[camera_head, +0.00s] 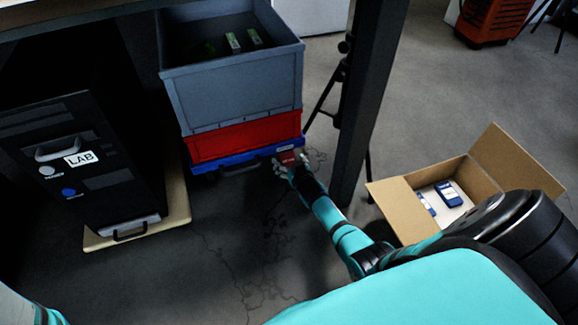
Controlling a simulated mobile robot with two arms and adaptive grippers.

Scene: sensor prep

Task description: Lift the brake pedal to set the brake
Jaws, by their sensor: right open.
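I cannot tell whether the fingers touch the pedal. My right arm reaches up to it from the lower right. My left gripper is out of view; only a bit of my own body or arm shows at the lower left.
A grey crate (235,95) with small green-labelled items stands on a red crate (225,143) on the dolly. A black LAB computer tower (110,205) on a wooden board is at left. A dark post (362,110) and an open cardboard box (400,205) are at right.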

